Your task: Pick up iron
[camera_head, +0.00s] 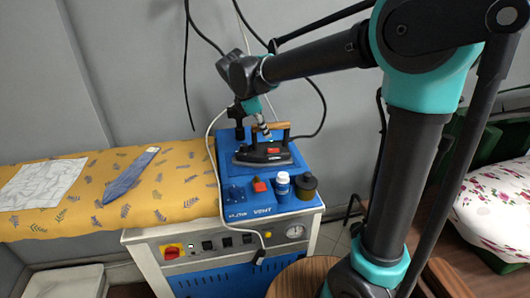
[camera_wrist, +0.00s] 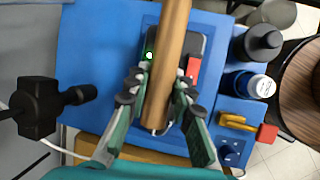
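The iron (camera_head: 262,155) sits on the blue top of the steam unit, dark with a red part and a light wooden handle (camera_head: 270,127). In the wrist view the handle (camera_wrist: 168,60) runs up the middle, with the dark iron body (camera_wrist: 187,45) below it. My gripper (camera_head: 265,131) is right at the handle. In the wrist view the fingers of my gripper (camera_wrist: 163,75) stand on either side of the handle, their tips very close to it. They look open; whether they touch it is hard to see.
A yellow ironing table (camera_head: 70,215) is at left. A round wooden top (camera_head: 298,280) stands in front.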

